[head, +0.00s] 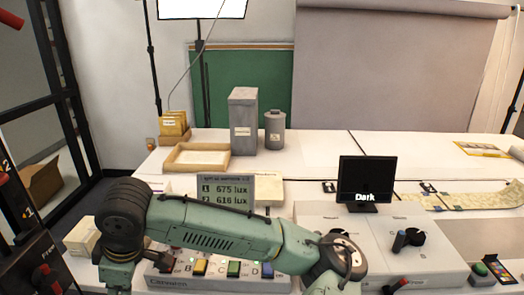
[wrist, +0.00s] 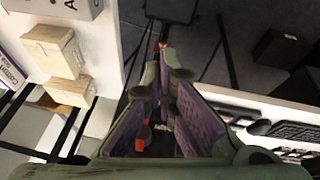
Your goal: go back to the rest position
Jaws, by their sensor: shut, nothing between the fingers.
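My gripper (wrist: 162,50) shows in the wrist view, with its two purple-padded fingers brought together at the tips. Nothing is held between them. It points over a dark floor, between a pale shelf edge on the left and a white surface on the right. In the head view my green arm (head: 225,230) stretches across the front of the workbench (head: 330,150) and bends down at the lower middle. The gripper itself is out of that view.
On the bench stand a tall grey box (head: 243,122), a grey canister (head: 274,131), a wooden tray (head: 178,157) and a monitor (head: 365,180) reading "Dark". A button panel (head: 215,280) lies beneath my arm. Wooden boxes (wrist: 52,50) sit left in the wrist view.

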